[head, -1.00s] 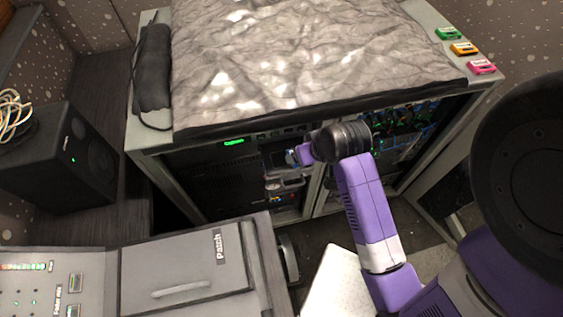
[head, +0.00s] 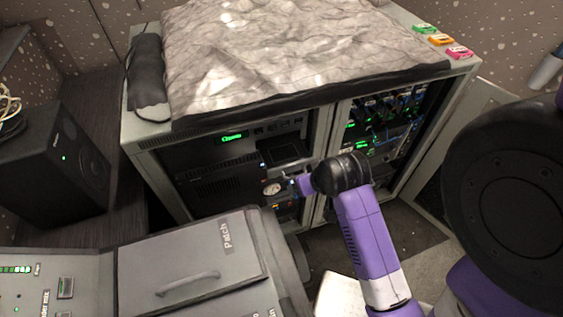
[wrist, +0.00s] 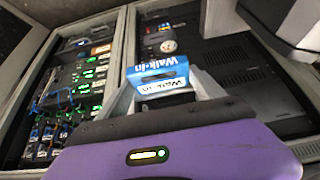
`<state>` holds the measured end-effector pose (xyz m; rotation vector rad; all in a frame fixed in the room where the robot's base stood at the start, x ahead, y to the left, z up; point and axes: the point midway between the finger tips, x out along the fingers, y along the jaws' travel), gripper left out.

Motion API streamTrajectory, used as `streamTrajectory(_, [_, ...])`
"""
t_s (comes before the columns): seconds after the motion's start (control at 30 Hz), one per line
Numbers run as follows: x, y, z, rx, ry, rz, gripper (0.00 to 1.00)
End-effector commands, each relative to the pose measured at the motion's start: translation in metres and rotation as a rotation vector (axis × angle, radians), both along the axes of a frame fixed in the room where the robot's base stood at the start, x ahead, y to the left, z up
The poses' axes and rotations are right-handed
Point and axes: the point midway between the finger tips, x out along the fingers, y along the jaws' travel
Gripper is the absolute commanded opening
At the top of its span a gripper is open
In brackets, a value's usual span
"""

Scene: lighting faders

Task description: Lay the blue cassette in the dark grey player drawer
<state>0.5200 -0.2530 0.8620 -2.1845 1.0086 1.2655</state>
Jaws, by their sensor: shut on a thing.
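The blue cassette (wrist: 165,80), labelled "Walk-in", is between the fingers of my gripper (wrist: 168,90) in the wrist view. My gripper is shut on it. In the head view my gripper (head: 296,186) is in front of the cabinet, lower in the picture than the drawer; the cassette there is too small to make out clearly. The dark grey player drawer (head: 287,151) stands out from the cabinet front below the green display, and looks empty. The cassette is apart from the drawer. I cannot make out the drawer in the wrist view.
Green (head: 424,29), orange (head: 440,40) and pink (head: 460,52) cassettes lie on the cabinet top beside a grey cover (head: 300,50). An open rack (head: 385,125) with cables is right of the drawer. A desk with a "Patch" lid (head: 190,265) is at the lower left.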

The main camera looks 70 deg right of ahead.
Motion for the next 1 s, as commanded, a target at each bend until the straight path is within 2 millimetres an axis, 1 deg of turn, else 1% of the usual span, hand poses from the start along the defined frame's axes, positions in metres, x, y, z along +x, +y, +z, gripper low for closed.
streamTrajectory(0.03, [0.0, 0.0, -0.008, -0.001, -0.001, 0.0, 0.36])
streamTrajectory(0.17, [0.004, -0.005, -0.009, -0.002, -0.002, 0.0, 0.36])
streamTrajectory(0.27, [0.015, -0.018, -0.007, -0.003, -0.003, 0.0, 0.36])
streamTrajectory(0.8, [0.098, -0.115, -0.006, -0.002, -0.001, 0.001, 0.36])
streamTrajectory(0.9, [0.108, -0.128, -0.008, -0.001, 0.0, 0.001, 0.36])
streamTrajectory(1.0, [0.115, -0.135, -0.008, -0.001, 0.0, 0.001, 0.36])
